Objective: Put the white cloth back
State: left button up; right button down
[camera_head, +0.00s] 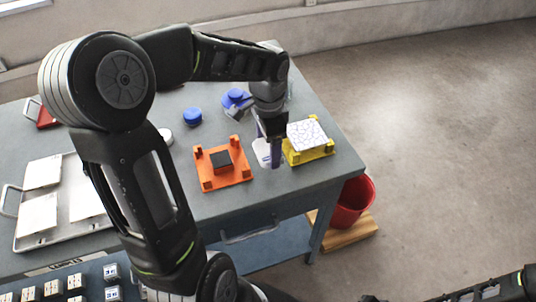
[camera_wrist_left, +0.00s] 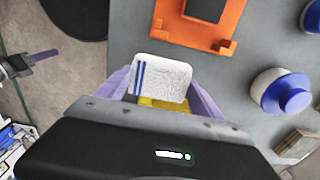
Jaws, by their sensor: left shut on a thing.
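The white cloth (camera_head: 261,150) is a small pale piece with blue stripes, clear in the left wrist view (camera_wrist_left: 160,77). My left gripper (camera_head: 274,156) has purple fingers and is shut on the cloth, between the orange stand and the yellow stand. In the left wrist view, the cloth lies between the two fingers (camera_wrist_left: 162,88). Part of it is hidden by the gripper in the head view. My right gripper is out of view; only a piece of my right arm shows at the bottom right.
A white cracked-pattern tile (camera_head: 307,135) sits on a yellow stand (camera_head: 310,156). An orange stand (camera_head: 222,180) holds a dark block. Blue-lidded items (camera_head: 192,116) stand farther back. A tray with white tiles (camera_head: 82,236) is at left. A red bucket (camera_head: 353,200) stands beside the table.

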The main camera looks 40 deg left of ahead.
aim_at(268, 156)
pick_arm(q)
jog(key=shift+f, duration=0.25)
jog(key=shift+f, duration=1.75)
jog(key=shift+f, duration=0.2)
jog(key=o, duration=1.6)
jog(key=shift+o, duration=0.2)
jog(key=shift+r, duration=0.1)
notch_tip(268, 156, up, 12)
jog(key=shift+r, duration=0.1)
